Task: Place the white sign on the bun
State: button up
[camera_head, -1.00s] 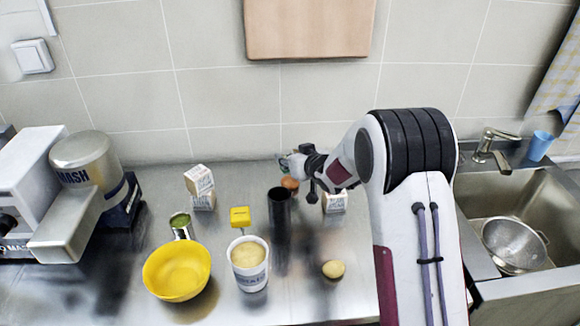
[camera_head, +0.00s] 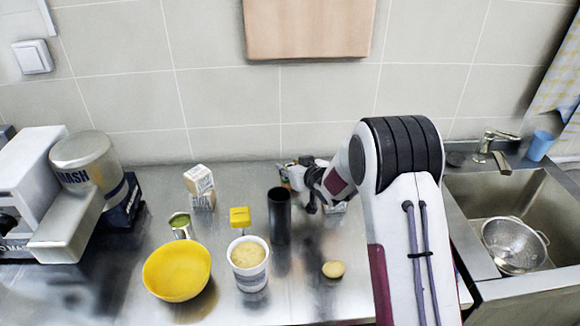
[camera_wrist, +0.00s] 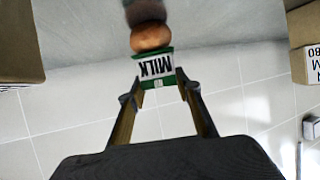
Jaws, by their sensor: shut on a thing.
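My gripper (camera_wrist: 159,88) is shut on the white sign (camera_wrist: 155,66), a small white panel with green edges and the word MILK, upside down in the wrist view. In the head view my gripper (camera_head: 292,174) is above the counter behind the black cylinder, and the sign is too small to make out clearly. A brown round thing (camera_wrist: 151,37) shows just beyond the sign in the wrist view; I cannot tell whether they touch. A tan, bun-like round thing (camera_head: 334,269) lies alone on the front of the counter. I cannot tell for sure which is the bun.
The black cylinder (camera_head: 279,216) stands just in front of my gripper. A white cup (camera_head: 249,272), yellow bowl (camera_head: 177,269), yellow block (camera_head: 240,217), open can (camera_head: 181,225) and stacked cartons (camera_head: 200,187) are to the left. The sink (camera_head: 548,205) is at right.

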jog(key=shift+f, duration=0.15)
jog(key=o, duration=1)
jog(key=shift+o, duration=0.2)
jog(key=shift+s+r, duration=0.15)
jog(key=shift+r, duration=0.1)
jog(key=v, duration=1.1)
jog(key=shift+s, duration=0.3)
jog(key=shift+d+r, duration=0.15)
